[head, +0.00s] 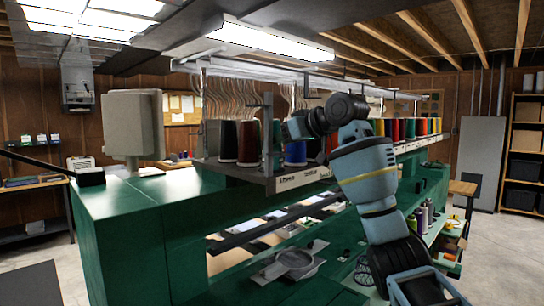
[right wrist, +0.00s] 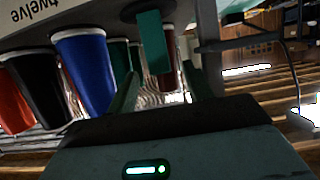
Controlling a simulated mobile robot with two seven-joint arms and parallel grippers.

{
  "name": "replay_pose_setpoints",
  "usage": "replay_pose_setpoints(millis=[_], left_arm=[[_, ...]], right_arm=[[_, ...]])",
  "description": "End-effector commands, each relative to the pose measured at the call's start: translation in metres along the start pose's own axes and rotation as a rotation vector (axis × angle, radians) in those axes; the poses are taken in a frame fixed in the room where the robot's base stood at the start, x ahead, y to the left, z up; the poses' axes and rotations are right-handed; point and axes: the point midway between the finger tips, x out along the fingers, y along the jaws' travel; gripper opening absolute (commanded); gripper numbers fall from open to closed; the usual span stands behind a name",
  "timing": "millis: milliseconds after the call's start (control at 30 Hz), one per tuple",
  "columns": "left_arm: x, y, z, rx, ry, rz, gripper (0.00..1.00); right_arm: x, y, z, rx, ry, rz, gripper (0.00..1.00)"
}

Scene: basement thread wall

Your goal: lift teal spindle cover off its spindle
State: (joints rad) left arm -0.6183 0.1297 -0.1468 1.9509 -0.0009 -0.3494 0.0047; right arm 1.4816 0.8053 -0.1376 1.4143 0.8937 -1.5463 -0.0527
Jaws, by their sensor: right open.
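A flat-sided teal piece, which looks like the teal spindle cover (right wrist: 151,42), shows in the right wrist view, at the shelf edge. It lies ahead of my right gripper (right wrist: 160,73), between the lines of the two spread fingers. The fingers are open and appear empty; I cannot tell how far they are from the cover. In the head view my right gripper (head: 291,129) is at the thread shelf, beside the blue spool. The spindle is not clearly visible. My left gripper is out of view.
A blue spool (right wrist: 82,68), a black spool (right wrist: 38,88) and a red spool stand close beside the gripper. A black spool (head: 228,141) and a maroon spool (head: 249,143) stand further left on the shelf (head: 300,178). Green cabinets (head: 130,220) are below.

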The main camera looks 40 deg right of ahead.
Motion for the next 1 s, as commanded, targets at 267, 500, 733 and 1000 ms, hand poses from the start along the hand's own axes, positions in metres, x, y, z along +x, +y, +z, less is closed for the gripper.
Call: replay_pose_setpoints(millis=[267,500,733,1000], left_arm=[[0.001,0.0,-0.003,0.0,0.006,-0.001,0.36],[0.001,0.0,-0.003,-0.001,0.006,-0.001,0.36],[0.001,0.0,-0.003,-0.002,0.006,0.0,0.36],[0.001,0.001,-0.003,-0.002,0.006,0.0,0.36]], right_arm=[[0.024,0.0,0.0,0.0,0.0,0.0,0.51],[0.024,0.0,0.0,-0.001,0.0,0.0,0.46],[0.024,0.0,0.0,-0.001,0.0,0.0,0.16],[0.024,0.0,0.0,0.0,0.0,0.0,0.04]])
